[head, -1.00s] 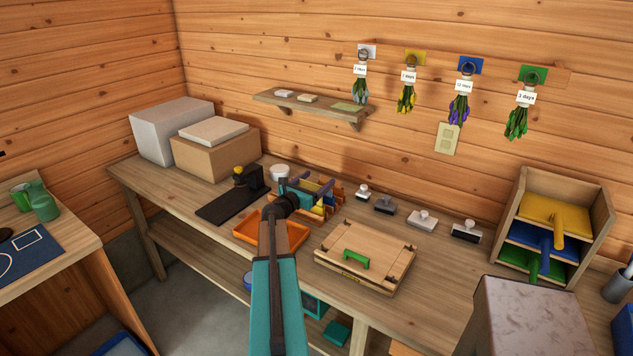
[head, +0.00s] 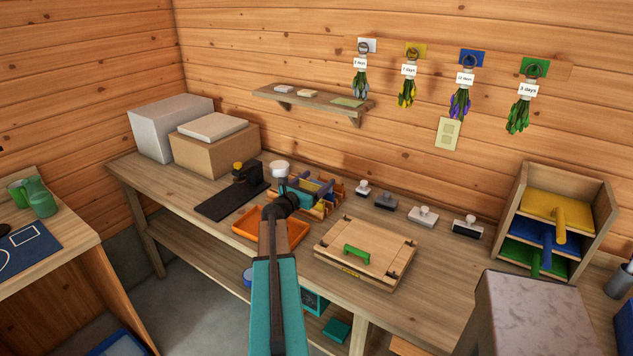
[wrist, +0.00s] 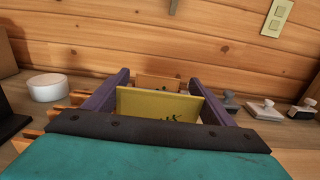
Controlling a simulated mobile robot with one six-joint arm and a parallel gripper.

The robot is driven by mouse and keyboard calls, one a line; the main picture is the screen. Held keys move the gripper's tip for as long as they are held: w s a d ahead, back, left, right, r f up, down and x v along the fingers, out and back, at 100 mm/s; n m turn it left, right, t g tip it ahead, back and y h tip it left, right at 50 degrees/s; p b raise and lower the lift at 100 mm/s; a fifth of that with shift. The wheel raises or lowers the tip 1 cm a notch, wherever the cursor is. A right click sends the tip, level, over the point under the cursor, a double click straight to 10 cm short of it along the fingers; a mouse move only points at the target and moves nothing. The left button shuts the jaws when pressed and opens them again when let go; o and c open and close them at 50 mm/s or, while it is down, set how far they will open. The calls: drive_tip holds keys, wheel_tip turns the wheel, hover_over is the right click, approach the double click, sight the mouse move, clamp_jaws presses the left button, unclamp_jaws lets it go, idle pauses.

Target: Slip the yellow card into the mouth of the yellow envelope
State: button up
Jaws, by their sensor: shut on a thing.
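The yellow card (wrist: 158,105) is upright between the two purple fingers of my gripper (wrist: 160,92) in the wrist view, with dark marks low on its face. My gripper is shut on it by its side edges. In the head view my gripper (head: 316,188) is over the wooden rack (head: 326,209) on the bench, partly covering it. I cannot make out the yellow envelope; my arm and the card hide part of the rack. I cannot tell whether the card touches anything in the rack.
An orange tray (head: 243,225) lies left of my arm and a wooden press board with a green handle (head: 357,252) lies right. Several stamps (head: 422,216) stand behind the board. A black stand (head: 247,180) and a white round tub (wrist: 47,88) are left of the rack.

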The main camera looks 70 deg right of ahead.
drive_tip(key=shift+f, duration=0.25)
drive_tip(key=o, duration=1.1)
drive_tip(key=shift+r, duration=0.15)
wheel_tip(320, 180, up, 7)
drive_tip(key=p, duration=0.3)
drive_tip(key=shift+p, duration=0.35)
